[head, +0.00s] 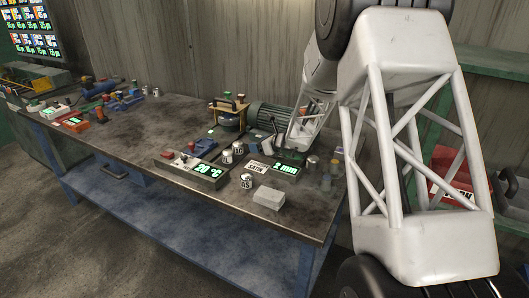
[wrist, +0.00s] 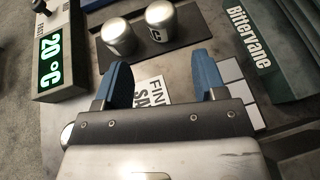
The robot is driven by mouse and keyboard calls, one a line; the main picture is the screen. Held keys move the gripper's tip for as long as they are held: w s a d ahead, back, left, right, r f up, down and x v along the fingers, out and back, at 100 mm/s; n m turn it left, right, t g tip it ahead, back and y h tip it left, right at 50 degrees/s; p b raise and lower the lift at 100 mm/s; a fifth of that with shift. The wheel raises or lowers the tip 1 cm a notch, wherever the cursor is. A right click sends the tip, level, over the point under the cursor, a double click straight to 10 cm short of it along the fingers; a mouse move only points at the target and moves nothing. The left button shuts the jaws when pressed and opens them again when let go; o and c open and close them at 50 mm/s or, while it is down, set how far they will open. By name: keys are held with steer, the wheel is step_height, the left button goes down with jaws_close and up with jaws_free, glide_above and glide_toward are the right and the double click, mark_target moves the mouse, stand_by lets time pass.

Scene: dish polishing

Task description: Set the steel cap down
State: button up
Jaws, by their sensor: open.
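Two small steel caps stand close together in the wrist view, a nearer one (wrist: 117,38) and a farther one (wrist: 160,16) with a dark marking on its side. Both are on a dark flat strip (wrist: 184,32). I cannot tell which one the task means. They also show on the bench in the head view (head: 227,157). My gripper (wrist: 163,82) has its two blue fingers spread apart with nothing between them. The caps lie beyond the fingertips, apart from them. In the head view I cannot clearly make out the fingers.
A box reading 20 °C (wrist: 52,50) stands left of the caps. A dark Bittervane box (wrist: 262,45) stands on the right. A FINISH SATIN card (head: 258,167) and a pale block (head: 268,198) lie nearby. Bare bench (head: 140,135) is at the left.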

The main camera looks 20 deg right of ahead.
steer(key=s+a+r+n+g, duration=0.2)
steer(key=s+a+r+n, duration=0.25)
steer(key=s, duration=0.45)
steer(key=s+a+r+n+g, duration=0.2)
steer(key=s+a+r+n, duration=0.3)
steer(key=s, duration=0.3)
steer(key=s+a+r+n+g, duration=0.3)
steer(key=s+r+n, duration=0.25)
steer(key=s, duration=0.35)
steer(key=s+d+n+h, duration=0.2)
steer(key=s+n, duration=0.5)
steer(key=s, duration=0.7)
steer(key=s+d+r+n+g+h, duration=0.1)
steer(key=s+n+h, duration=0.4)
steer(key=s, duration=1)
steer(key=shift+d+r+n+g+h, duration=0.3)
steer(key=shift+d+n, duration=0.55)
steer(key=shift+n, duration=0.15)
